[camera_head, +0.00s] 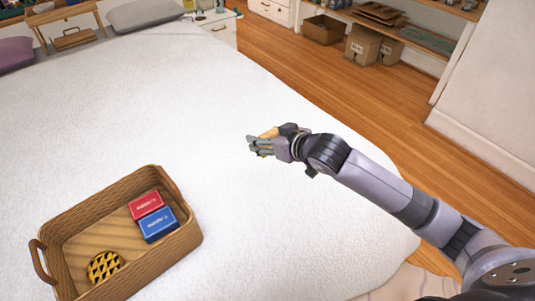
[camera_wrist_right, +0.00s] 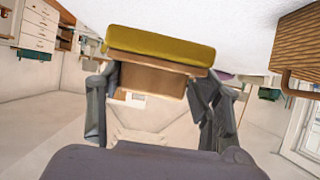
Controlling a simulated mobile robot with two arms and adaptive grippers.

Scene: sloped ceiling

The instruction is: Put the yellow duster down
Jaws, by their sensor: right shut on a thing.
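The yellow duster (camera_wrist_right: 160,46) is a block with a yellow pad and a brown body. In the wrist view it sits between the two fingers of my right gripper (camera_wrist_right: 160,88), which is shut on it. In the head view my right gripper (camera_head: 254,145) is over the white bed (camera_head: 210,95), and only a small tan-yellow part of the duster (camera_head: 268,134) shows, the rest hidden by the fingers. I cannot tell for sure whether the duster touches the bed. My left gripper is not in view.
A wicker basket (camera_head: 190,238) stands on the bed at the lower left, holding a red box (camera_head: 146,206), a blue box (camera_head: 159,225) and a round yellow-black item (camera_head: 103,268). Bare bed surrounds my right gripper. Pillows lie at the far end, cardboard boxes (camera_head: 362,46) by the shelf.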

